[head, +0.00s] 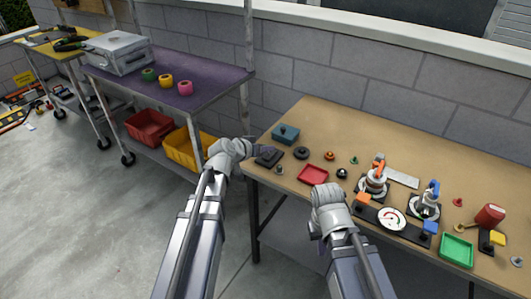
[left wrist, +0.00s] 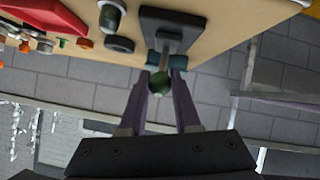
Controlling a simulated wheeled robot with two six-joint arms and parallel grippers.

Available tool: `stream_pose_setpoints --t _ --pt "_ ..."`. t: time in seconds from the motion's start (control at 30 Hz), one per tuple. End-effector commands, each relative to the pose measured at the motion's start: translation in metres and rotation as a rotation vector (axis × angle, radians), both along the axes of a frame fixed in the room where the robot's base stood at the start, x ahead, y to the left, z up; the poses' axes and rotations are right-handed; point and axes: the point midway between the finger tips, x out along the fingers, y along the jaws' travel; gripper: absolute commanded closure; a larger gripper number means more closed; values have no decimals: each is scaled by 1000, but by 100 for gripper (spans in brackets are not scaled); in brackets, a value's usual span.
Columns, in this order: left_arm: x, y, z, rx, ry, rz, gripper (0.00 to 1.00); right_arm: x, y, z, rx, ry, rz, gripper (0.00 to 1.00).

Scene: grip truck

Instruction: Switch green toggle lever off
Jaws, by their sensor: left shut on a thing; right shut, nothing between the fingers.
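The green toggle lever has a round dark green knob (left wrist: 160,84) on a grey stem, rising from a black base plate (left wrist: 172,22). In the head view the black base (head: 267,160) lies at the left end of the tan workbench. My left gripper (left wrist: 166,72) is shut on the lever, with the green knob between its two purple fingers; in the head view its fingers (head: 262,149) partly cover the lever. My right gripper (head: 322,252) is shut and empty, low at the bench's front edge, mostly hidden by my own arm.
The tan workbench (head: 300,110) holds a teal box (head: 285,134), a black disc (head: 301,153), a red tray (head: 312,174), a gauge (head: 391,220) and a green tray (head: 457,250). A purple-topped cart (head: 205,75) stands at the left. A block wall runs behind.

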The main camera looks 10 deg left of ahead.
Motion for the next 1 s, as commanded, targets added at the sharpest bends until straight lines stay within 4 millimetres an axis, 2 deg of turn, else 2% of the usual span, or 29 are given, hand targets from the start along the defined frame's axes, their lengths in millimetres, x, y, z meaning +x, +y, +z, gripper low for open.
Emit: stream_pose_setpoints --t 0.03,0.2,0.67,0.7,0.93,1.0 --pt "-2 -1 -5 -5 -10 -2 100 0 0 -7 0 0 0 100" --pt "-2 0 -3 -16 -40 -1 100 0 0 -11 0 0 0 100" --pt "-2 0 -1 -18 -52 0 100 0 0 -12 0 0 0 100" --pt "-2 0 -1 -19 -53 1 67 0 0 -12 0 0 0 100" --pt "-2 1 -1 -19 -52 2 41 0 0 -12 0 0 0 100" --pt "-1 1 -1 -19 -52 2 39 0 0 -12 0 0 0 100"
